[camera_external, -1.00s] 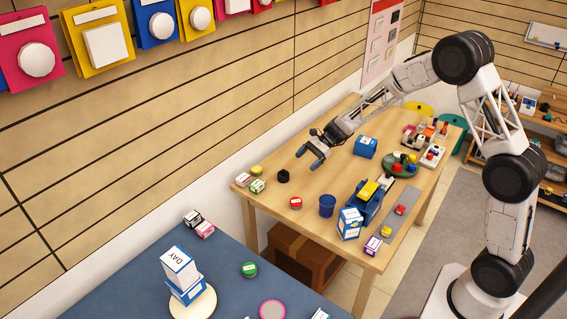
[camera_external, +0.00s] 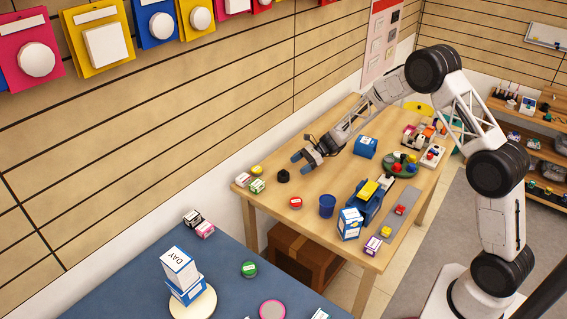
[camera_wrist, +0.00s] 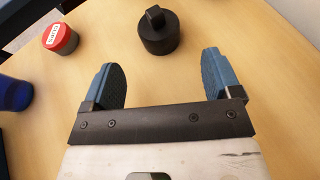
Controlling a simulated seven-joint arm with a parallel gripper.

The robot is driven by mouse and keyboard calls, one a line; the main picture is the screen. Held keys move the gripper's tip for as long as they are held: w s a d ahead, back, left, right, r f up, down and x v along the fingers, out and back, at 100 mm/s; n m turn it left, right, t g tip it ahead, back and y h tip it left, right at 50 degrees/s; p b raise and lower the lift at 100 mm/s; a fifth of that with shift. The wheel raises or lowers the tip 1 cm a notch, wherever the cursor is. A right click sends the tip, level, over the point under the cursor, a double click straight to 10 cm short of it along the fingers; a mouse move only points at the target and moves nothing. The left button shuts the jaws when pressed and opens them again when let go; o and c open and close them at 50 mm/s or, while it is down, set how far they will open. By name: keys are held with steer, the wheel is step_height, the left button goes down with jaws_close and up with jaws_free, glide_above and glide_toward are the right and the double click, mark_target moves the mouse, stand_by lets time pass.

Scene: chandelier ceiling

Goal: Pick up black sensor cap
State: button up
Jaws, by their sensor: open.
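The black sensor cap (camera_external: 283,176) stands upright on the wooden table, near its far left end. In the wrist view the black sensor cap (camera_wrist: 159,32) is a squat black cylinder with a small raised knob on top. My gripper (camera_external: 299,163) is open and empty, just above and to the right of the cap in the external view. In the wrist view my gripper (camera_wrist: 161,77) has its two blue fingers spread wide, and the cap lies beyond the fingertips, roughly centred between them. The fingers do not touch it.
A red-lidded jar (camera_wrist: 60,38) and a blue cup (camera_wrist: 14,93) stand left of the cap in the wrist view. Small boxes (camera_external: 257,186) and a yellow item (camera_external: 257,170) lie left of it externally. A blue box (camera_external: 366,147) stands to the right.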

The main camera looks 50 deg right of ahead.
mark_target(287, 172)
steer(key=shift+x, duration=1.15)
steer(key=shift+x, duration=2.6)
steer(key=shift+a+r, duration=0.1)
steer(key=c, duration=1)
steer(key=shift+r, duration=0.15)
